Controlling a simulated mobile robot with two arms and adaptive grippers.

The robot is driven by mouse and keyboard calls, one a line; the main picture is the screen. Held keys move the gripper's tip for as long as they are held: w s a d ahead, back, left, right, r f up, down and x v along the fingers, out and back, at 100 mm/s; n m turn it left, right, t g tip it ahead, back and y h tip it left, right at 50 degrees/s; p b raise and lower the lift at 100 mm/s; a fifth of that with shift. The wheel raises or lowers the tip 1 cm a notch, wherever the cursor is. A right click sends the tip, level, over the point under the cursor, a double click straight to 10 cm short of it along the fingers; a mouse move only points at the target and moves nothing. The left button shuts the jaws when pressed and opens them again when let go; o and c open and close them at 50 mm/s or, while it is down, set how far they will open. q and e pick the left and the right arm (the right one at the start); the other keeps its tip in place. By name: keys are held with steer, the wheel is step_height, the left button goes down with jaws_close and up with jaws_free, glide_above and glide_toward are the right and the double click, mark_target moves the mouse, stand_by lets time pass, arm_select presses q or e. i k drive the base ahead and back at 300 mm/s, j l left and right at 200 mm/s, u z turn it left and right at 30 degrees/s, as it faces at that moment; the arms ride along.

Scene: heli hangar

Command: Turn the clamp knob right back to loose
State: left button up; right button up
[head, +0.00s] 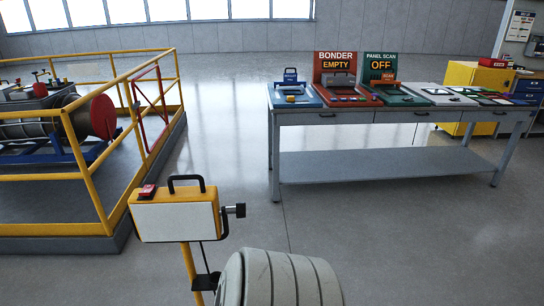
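A yellow case (174,215) with a white front panel, a black handle on top and a small red block sits on a yellow post (190,268). A black knob (240,210) on a short shaft sticks out of the case's right side; I cannot tell whether this is the clamp knob. A dark bracket (206,281) is on the post below, with a thin cable running down to it. How tight any knob is cannot be told. Neither of my grippers is in view.
A pale ribbed round object (280,278) fills the bottom middle, close to the post. A yellow railing (88,172) encloses machinery at left. A grey workbench (290,113) with several coloured units stands at right, before a yellow cabinet (460,75). The floor between is clear.

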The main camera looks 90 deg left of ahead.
mark_target(240, 206)
steer(key=u, duration=3.4)
steer(key=l, duration=0.5)
steer(key=i+l+u, duration=0.1)
steer(key=l, duration=0.45)
steer(key=i+l+u, duration=0.1)
steer(key=u, duration=0.55)
steer(key=l, duration=0.1)
